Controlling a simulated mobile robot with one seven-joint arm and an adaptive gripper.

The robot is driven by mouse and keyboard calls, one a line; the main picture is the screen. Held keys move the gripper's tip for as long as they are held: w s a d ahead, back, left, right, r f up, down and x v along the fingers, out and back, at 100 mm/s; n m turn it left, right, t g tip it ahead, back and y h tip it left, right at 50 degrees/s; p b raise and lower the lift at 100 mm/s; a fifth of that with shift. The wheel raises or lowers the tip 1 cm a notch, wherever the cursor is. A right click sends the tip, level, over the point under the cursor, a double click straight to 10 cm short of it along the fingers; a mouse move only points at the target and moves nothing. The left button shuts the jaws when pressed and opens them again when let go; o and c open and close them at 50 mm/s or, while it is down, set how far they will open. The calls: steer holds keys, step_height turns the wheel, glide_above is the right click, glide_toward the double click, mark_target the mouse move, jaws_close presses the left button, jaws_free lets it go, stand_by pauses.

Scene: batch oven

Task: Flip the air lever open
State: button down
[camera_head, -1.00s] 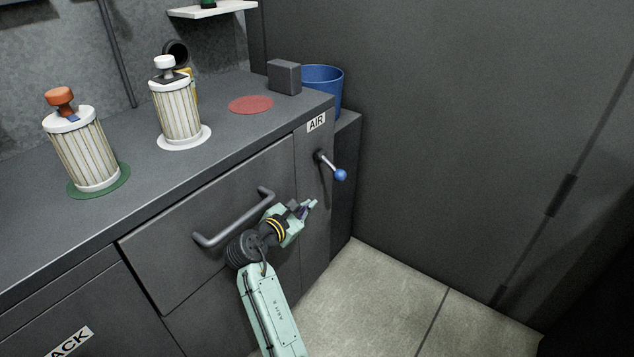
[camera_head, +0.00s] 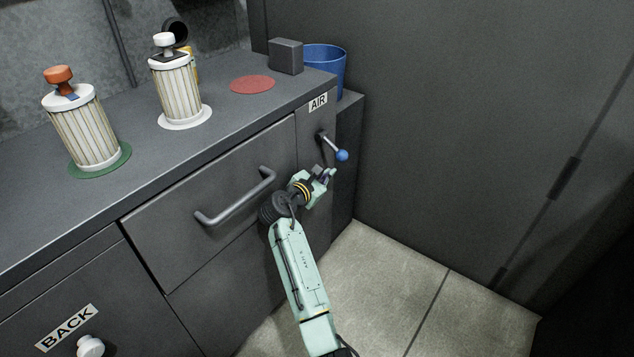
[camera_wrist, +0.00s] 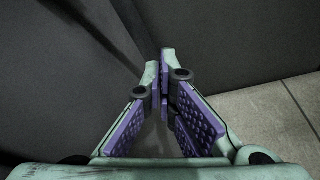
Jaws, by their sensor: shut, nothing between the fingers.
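The air lever (camera_head: 334,148) is a short metal rod with a blue ball knob, on the narrow panel under the AIR label (camera_head: 318,102). It sticks out from the panel and slants down to the right. My gripper (camera_head: 331,173) is just below the blue knob in the head view, close to it; I cannot tell whether they touch. In the wrist view my gripper (camera_wrist: 164,85) has its fingertips together with nothing between them. The lever does not show in the wrist view.
A drawer handle (camera_head: 235,198) sticks out left of my gripper. Two ribbed canisters (camera_head: 83,130) (camera_head: 177,90), a red disc (camera_head: 252,84), a dark block (camera_head: 286,56) and a blue bin (camera_head: 325,68) are above. A grey wall stands right; the floor (camera_head: 385,280) is clear.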

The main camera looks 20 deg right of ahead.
mark_target(333, 147)
steer(key=r, duration=0.1)
steer(key=s+r, duration=0.1)
steer(key=r+p, duration=0.1)
steer(key=shift+s+d+r, duration=0.2)
steer(key=shift+d+r, duration=0.15)
steer(key=shift+r, duration=0.1)
steer(key=shift+s+d+r+p, duration=0.1)
steer(key=shift+s+r+p, duration=0.1)
steer(key=shift+p, duration=0.4)
